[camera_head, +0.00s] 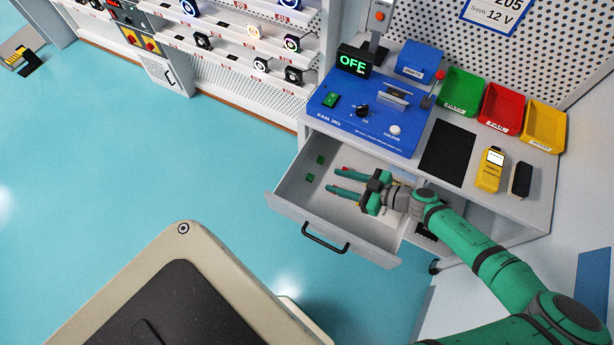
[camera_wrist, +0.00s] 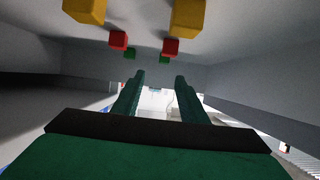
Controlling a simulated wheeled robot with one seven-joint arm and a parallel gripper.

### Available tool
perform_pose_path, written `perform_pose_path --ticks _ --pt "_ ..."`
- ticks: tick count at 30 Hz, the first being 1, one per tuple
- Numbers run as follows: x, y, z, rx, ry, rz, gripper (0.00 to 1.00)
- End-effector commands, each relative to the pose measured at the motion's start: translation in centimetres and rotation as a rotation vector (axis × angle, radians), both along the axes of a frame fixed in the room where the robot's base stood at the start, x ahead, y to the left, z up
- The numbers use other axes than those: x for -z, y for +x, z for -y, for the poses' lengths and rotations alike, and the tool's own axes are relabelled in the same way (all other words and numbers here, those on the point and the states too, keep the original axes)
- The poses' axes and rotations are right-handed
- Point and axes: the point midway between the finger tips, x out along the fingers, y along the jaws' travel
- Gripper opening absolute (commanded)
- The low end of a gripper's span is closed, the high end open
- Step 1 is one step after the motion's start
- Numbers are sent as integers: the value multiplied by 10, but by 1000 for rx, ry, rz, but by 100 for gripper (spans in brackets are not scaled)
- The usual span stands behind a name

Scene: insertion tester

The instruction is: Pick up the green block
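Two small green blocks lie on the floor of the open drawer (camera_head: 285,190): one nearer the back (camera_head: 320,160) and one nearer the front (camera_head: 309,178). In the wrist view they are small and far off, one at left (camera_wrist: 130,54) and one at right (camera_wrist: 164,59). My gripper (camera_head: 332,180) is inside the drawer, its fingers pointing left toward the green blocks and spread apart. In the wrist view my gripper (camera_wrist: 160,76) has nothing between its fingers. The fingertips are short of the green blocks.
Two red blocks (camera_wrist: 118,40) (camera_wrist: 171,47) and two yellow blocks (camera_wrist: 85,10) (camera_wrist: 188,17) lie nearer the wrist camera. A red block (camera_head: 346,168) peeks out beside a finger; the yellow ones are hidden in the head view. Drawer walls surround my gripper; the blue tester (camera_head: 340,122) stands above.

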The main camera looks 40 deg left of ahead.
Motion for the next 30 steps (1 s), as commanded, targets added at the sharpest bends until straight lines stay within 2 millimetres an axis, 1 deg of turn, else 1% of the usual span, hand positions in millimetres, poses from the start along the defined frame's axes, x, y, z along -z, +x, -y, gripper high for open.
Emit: perform_pose_path --ticks 3,6,14,19,22,25,30 --pt "7 -6 -18 -3 2 -3 39" --pt "12 -8 -29 -1 2 -3 39" --pt "20 -14 -44 -2 2 -4 39" --pt "33 -24 -62 -3 2 -4 39" --pt "38 -26 -74 -3 2 -4 39" --pt "40 -26 -79 -2 1 -1 39" --pt "40 -26 -79 -1 1 -2 39"
